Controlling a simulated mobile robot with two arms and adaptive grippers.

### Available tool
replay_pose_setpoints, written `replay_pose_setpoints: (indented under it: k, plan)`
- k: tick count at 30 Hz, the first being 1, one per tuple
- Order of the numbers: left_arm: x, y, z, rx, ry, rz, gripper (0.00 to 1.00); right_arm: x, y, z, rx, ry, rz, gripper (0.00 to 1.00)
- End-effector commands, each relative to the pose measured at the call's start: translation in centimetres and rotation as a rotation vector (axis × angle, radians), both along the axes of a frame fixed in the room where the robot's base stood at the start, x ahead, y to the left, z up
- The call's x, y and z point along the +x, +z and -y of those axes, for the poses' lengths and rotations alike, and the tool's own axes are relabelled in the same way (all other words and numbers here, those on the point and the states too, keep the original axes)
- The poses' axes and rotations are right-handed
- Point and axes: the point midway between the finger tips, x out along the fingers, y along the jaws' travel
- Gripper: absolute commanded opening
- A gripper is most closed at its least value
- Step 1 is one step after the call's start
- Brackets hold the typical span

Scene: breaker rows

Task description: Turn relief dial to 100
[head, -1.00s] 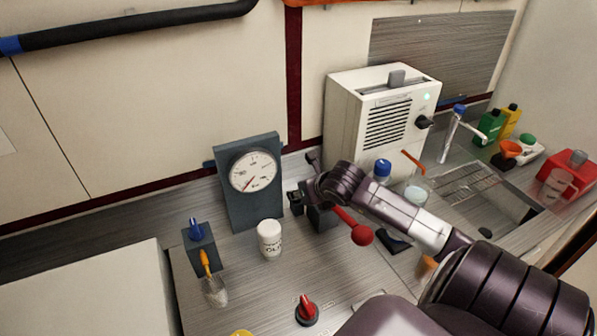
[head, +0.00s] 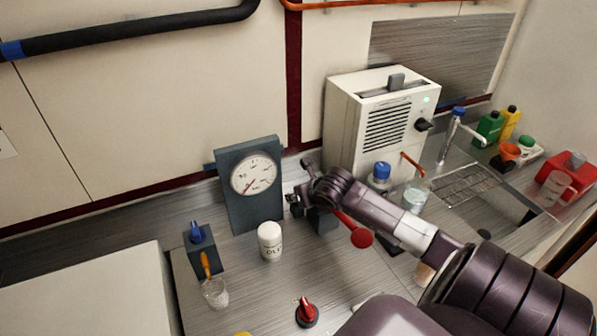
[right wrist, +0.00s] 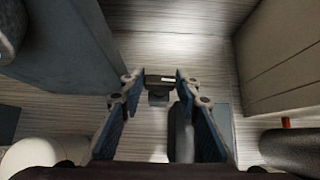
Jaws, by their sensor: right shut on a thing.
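A round white gauge (head: 254,174) with a red needle is set in a blue-grey stand (head: 238,212). Its needle points to the lower left; the numbers are too small to read. My right gripper (head: 297,202) is just right of this stand. In the right wrist view, its fingers (right wrist: 158,80) close on a small dark knob (right wrist: 159,97) with a lighter top, low between the stand and the white unit. I cannot tell whether this knob is the relief dial. The fingers and wrist hide most of it in the head view. My left gripper is out of view.
A red-ended lever (head: 360,237) passes under my right forearm. A white bottle (head: 270,241) stands before the gauge. The white vented unit (head: 382,118) stands behind the arm. A red knob (head: 306,312) is near the front. Bare counter lies between the bottle and red knob.

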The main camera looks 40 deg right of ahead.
Motion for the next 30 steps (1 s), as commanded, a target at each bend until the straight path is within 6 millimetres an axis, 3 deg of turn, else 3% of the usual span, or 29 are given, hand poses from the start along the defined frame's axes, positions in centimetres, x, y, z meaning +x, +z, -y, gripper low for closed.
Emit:
replay_pose_setpoints:
  k: [11, 30]
  plan:
    - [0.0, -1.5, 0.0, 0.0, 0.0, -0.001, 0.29, -0.1, -0.3, 0.3, -0.003, 0.086, -0.001, 0.06]
    - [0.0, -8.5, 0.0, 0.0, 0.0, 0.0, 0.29, 0.1, -0.5, 1.0, -0.005, 0.564, 0.002, 0.06]
